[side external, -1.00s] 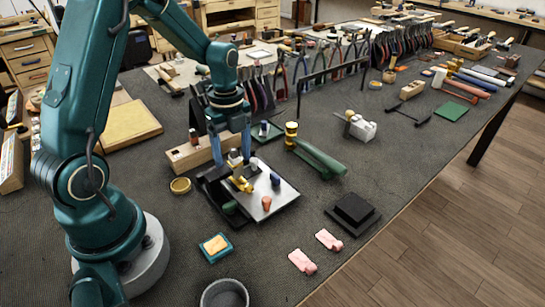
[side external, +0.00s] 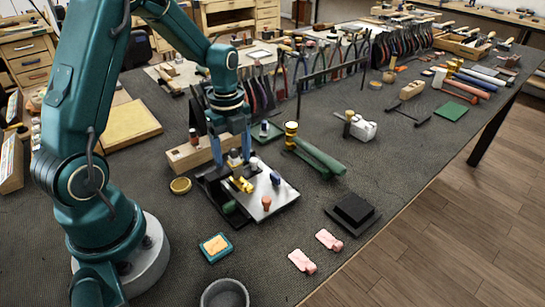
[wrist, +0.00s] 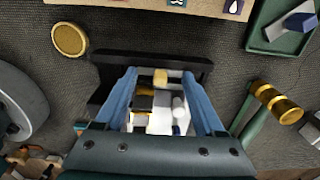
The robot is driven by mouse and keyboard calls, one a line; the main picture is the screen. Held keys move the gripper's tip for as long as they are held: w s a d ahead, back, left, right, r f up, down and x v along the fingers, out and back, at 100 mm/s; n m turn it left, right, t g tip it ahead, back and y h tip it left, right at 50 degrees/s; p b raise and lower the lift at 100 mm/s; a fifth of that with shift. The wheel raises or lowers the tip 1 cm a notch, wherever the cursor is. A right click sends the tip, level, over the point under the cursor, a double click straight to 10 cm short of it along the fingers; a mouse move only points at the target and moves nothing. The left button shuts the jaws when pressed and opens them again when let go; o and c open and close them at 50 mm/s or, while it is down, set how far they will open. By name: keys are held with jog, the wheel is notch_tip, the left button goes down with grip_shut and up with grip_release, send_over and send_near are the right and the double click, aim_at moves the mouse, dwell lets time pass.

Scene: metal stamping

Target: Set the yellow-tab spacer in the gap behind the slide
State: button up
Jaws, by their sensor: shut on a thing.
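My gripper (wrist: 158,78) has its two blue fingers down over the left part of the press fixture; it also shows in the side view (side external: 233,158). It is shut on what looks like the yellow-tab spacer (wrist: 160,77), a small block with a yellow face between the fingertips. The spacer's lower part is hidden. The fixture has a black base and a pale metal plate (side external: 283,197). A yellow-brass piece (side external: 243,185) lies at the plate's left side, close in front of the fingers. I cannot clearly tell the slide or its gap apart among the parts between the fingers.
An orange knob (side external: 266,203) and a blue knob (side external: 277,180) stand on the plate. A wooden block (side external: 187,157) lies close behind the fixture, a green tray (side external: 271,138) beyond. A brass-headed mallet (side external: 291,135) lies to the right. Bench around the pink pieces (side external: 302,261) is mostly clear.

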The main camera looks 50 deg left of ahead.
jog(key=shift+f, duration=0.2)
dwell(0.4)
jog(key=o, duration=1.5)
jog(key=shift+o, duration=0.2)
jog(key=shift+r, duration=0.1)
notch_tip(320, 180, up, 5)
jog(key=shift+f, duration=0.1)
jog(key=d+r+n, duration=0.1)
jog(key=s+d+r+n+t, duration=0.1)
jog(key=r+n, duration=0.1)
jog(key=s+d+r+n, duration=0.1)
jog(key=d+r, duration=0.1)
jog(key=shift+r+n+t, duration=0.1)
jog(key=shift+n+t, duration=0.2)
jog(key=shift+n, duration=0.1)
jog(key=s+d+r+n+t, duration=0.4)
jog(key=s+d+n, duration=0.3)
jog(key=n, duration=0.6)
jog(key=shift+s+d, duration=0.2)
jog(key=shift+s, duration=0.85)
